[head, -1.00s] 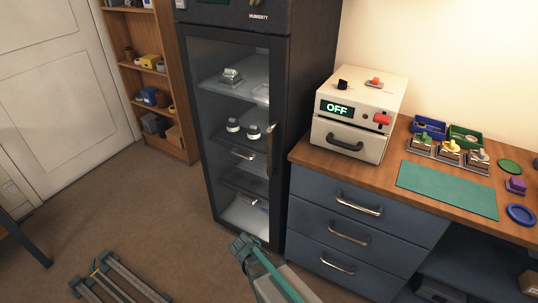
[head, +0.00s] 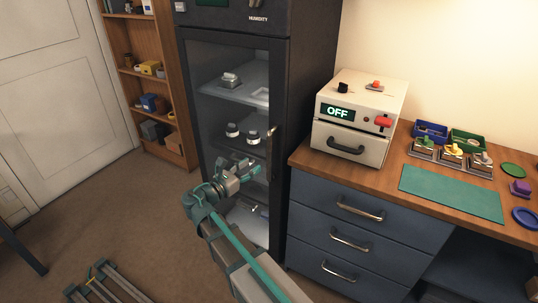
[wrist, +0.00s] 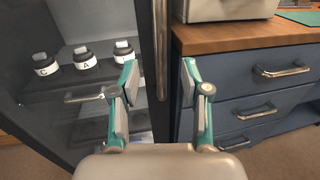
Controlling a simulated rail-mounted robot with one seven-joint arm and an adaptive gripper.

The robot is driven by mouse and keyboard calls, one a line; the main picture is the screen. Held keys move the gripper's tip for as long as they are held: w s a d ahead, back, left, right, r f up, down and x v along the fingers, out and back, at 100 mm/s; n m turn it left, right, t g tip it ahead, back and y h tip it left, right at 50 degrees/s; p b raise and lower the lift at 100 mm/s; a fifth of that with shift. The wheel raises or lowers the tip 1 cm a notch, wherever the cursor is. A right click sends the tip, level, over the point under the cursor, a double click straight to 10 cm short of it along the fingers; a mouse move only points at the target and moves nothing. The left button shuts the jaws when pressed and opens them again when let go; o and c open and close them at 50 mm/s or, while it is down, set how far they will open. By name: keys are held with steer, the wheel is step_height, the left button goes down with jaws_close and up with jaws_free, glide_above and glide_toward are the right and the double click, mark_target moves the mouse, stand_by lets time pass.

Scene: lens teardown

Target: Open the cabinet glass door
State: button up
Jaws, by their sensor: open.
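The cabinet's glass door (head: 203,125) is a dark-framed pane and looks shut. Its vertical handle (head: 272,150) is on the right side of the door; in the wrist view the handle (wrist: 161,50) runs down between my two fingers' sides, beyond the tips. My gripper (head: 246,174) is open and empty in front of the door's middle. In the wrist view my gripper (wrist: 159,78) has one finger over the glass and the other over the dark frame and drawers. I cannot tell how far the fingertips are from the handle.
Lens jars (wrist: 85,58) labelled with letters stand on a shelf inside. A wooden desk (head: 302,155) with blue drawers (head: 345,235) and a cream box (head: 358,105) reading OFF stands close on the right. A bookshelf (head: 158,90) is at the left. The floor before the cabinet is mostly clear.

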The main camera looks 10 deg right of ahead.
steer(key=x, duration=1)
steer(key=shift+p, duration=0.35)
steer(key=shift+d+f, duration=0.1)
jaws_close()
